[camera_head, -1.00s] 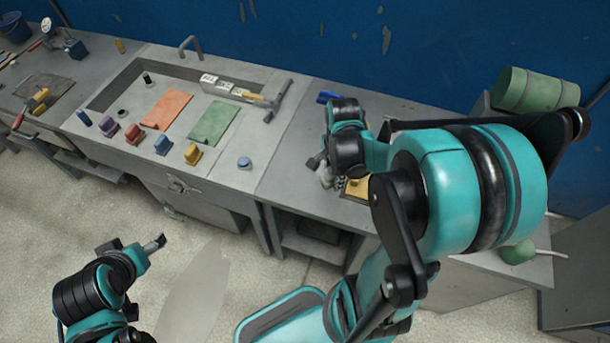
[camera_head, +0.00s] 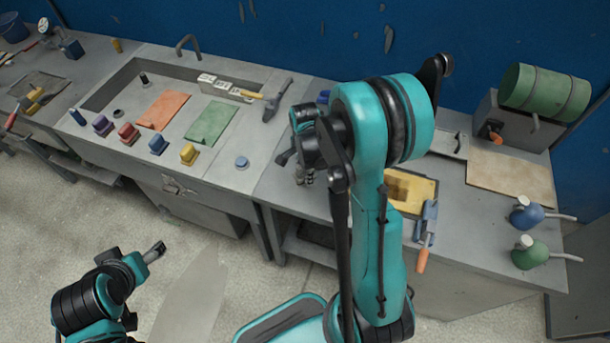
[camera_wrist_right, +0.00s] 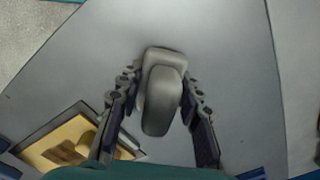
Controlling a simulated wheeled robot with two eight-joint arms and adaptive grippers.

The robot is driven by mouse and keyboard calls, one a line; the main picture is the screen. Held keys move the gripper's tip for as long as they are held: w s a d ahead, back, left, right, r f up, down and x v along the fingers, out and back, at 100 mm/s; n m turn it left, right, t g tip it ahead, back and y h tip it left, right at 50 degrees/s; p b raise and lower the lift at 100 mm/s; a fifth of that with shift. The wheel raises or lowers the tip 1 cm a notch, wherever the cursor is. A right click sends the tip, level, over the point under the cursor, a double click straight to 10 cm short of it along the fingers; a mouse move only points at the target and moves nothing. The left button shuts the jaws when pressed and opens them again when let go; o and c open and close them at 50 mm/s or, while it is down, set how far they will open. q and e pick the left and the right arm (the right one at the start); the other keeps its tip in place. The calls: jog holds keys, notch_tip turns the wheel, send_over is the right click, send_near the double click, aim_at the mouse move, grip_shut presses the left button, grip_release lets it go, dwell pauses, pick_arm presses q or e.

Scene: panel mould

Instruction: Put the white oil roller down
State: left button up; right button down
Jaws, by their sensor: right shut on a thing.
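My right gripper (camera_head: 304,178) hangs over the grey bench, left of the yellow tray (camera_head: 428,190). In the right wrist view its two fingers (camera_wrist_right: 160,115) are shut on a pale grey, rounded block-like thing, which I take to be the white oil roller (camera_wrist_right: 162,88). Bare grey bench top shows around it; I cannot tell whether it touches the bench. In the head view the roller is mostly hidden by the gripper and arm. My left gripper (camera_head: 156,252) is over the floor at lower left, away from the bench; its jaws are too small to read.
Left of the right gripper are a blue round piece (camera_head: 241,162), a yellow-handled block (camera_head: 189,154), a green sheet (camera_head: 211,122) and a hammer-like tool (camera_head: 277,100). To the right lie an orange-handled tool (camera_head: 425,240), a brown board (camera_head: 510,177), and blue (camera_head: 526,214) and green (camera_head: 530,254) cans.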

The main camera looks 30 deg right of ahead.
jog(key=shift+f, duration=0.15)
jog(key=c, duration=1)
grip_release()
jog(key=shift+c, duration=0.2)
